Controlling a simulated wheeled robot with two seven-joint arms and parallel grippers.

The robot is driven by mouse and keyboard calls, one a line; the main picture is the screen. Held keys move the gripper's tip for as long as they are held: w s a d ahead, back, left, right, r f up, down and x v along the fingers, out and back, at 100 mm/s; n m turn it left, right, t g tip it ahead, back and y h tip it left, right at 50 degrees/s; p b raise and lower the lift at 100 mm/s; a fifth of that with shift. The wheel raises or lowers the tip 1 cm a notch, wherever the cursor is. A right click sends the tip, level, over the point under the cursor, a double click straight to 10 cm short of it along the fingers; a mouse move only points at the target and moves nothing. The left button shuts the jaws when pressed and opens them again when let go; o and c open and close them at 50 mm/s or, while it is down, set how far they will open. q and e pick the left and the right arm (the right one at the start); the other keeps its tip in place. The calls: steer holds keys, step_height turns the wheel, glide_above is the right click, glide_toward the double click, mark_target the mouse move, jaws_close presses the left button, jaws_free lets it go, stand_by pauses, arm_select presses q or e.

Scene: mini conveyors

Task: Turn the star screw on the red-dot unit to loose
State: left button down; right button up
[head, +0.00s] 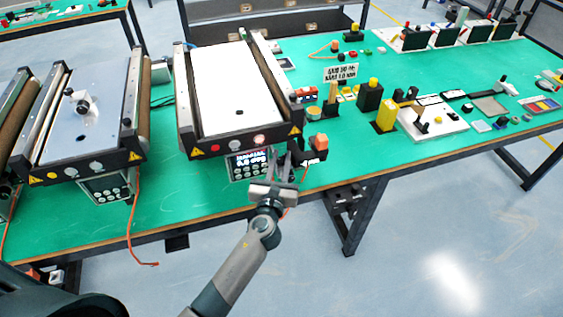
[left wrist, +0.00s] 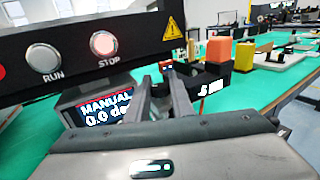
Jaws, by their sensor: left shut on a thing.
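The red-dot unit is the right mini conveyor (head: 238,95) with a white belt; its red dot (head: 215,147) is on the black front panel. Below the panel is a display box (head: 247,166), which reads MANUAL and 0.0 deg in the left wrist view (left wrist: 105,110). My left gripper (head: 290,160) is at the front right corner of this unit, just right of the display. Its fingers (left wrist: 168,90) are closed together under the panel, on what appears to be the star screw. The screw is hidden by the fingers, so its shape and angle cannot be told. My right gripper is not in view.
An orange block (head: 319,142) on a dark mount is close to the right of my left gripper. The yellow-dot conveyor (head: 84,115) stands to the left. A sign (head: 341,74), yellow block (head: 387,116) and black block (head: 369,96) stand to the right on the green table (head: 345,160).

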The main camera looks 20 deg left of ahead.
arm_select(q)
steer(key=shift+n+g+y+b, duration=0.4)
steer(key=shift+n+y+b, duration=0.35)
steer(key=shift+n+y, duration=0.9)
steer(key=shift+y, duration=0.65)
steer(key=c, duration=1.6)
jaws_free()
steer(key=shift+o, duration=0.2)
